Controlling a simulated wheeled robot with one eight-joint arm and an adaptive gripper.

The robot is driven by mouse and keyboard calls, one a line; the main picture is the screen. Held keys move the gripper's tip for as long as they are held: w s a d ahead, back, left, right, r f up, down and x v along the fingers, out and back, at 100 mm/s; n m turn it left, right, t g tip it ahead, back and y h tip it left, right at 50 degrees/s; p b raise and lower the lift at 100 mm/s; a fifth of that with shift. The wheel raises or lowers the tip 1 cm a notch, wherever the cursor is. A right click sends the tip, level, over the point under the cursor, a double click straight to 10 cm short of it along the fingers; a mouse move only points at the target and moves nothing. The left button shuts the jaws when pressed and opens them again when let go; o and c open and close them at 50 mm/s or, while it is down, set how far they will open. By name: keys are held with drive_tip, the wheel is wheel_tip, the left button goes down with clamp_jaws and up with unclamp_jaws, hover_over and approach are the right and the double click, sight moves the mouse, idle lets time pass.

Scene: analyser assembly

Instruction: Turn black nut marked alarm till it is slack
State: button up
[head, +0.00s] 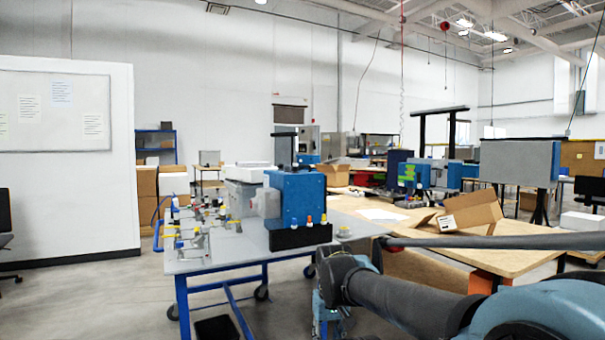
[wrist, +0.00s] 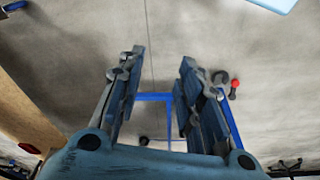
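The blue analyser (head: 294,196) stands on the grey table (head: 222,256) in the head view. A black block (head: 300,237) with orange, blue and yellow knobs is at its front foot. Fittings and tubing (head: 198,225) spread over the table's left part. I cannot make out a black nut marked alarm in either view; it is too small or hidden. My gripper (wrist: 161,56) is open and empty in the wrist view, its two fingers apart over the concrete floor. In the head view my arm hangs right of the grey table, with the gripper low beside it.
A wooden table (head: 520,240) with an open cardboard box (head: 472,211) stands at the right, close to my arm. The grey table's blue frame (wrist: 153,97) shows between my fingers. The floor (head: 95,300) at the front left is clear.

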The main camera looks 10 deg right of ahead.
drive_tip(key=shift+d, duration=0.3)
drive_tip(key=shift+o, duration=1)
drive_tip(key=shift+w, duration=0.1)
drive_tip(key=w+a+r+m+t+y, duration=0.2)
drive_tip(key=w+a+r+m, duration=0.2)
drive_tip(key=w+r, duration=0.35)
drive_tip(key=w+a+r+m+t+y, duration=0.2)
drive_tip(key=w+a+r+m+y, duration=0.15)
drive_tip(key=w+r, duration=0.45)
drive_tip(key=m+t+y, duration=0.2)
drive_tip(key=m+t, duration=0.5)
drive_tip(key=m, duration=0.9)
approach(297, 168)
drive_tip(key=s+a+f, duration=0.7)
drive_tip(key=s+a, duration=0.3)
drive_tip(key=s, duration=0.3)
drive_tip(key=w+d+r+m+t+h, duration=0.1)
drive_tip(key=w+d+r+m+t, duration=0.1)
drive_tip(key=w+d+m, duration=0.3)
drive_tip(key=w+d+r+m+t+h, duration=0.1)
drive_tip(key=w+d+r+m+t, duration=0.2)
drive_tip(key=w, duration=0.5)
drive_tip(key=shift+m+g, duration=0.5)
drive_tip(key=shift+m, duration=0.15)
drive_tip(key=shift+x, duration=4.95)
drive_tip(key=shift+f, duration=0.2)
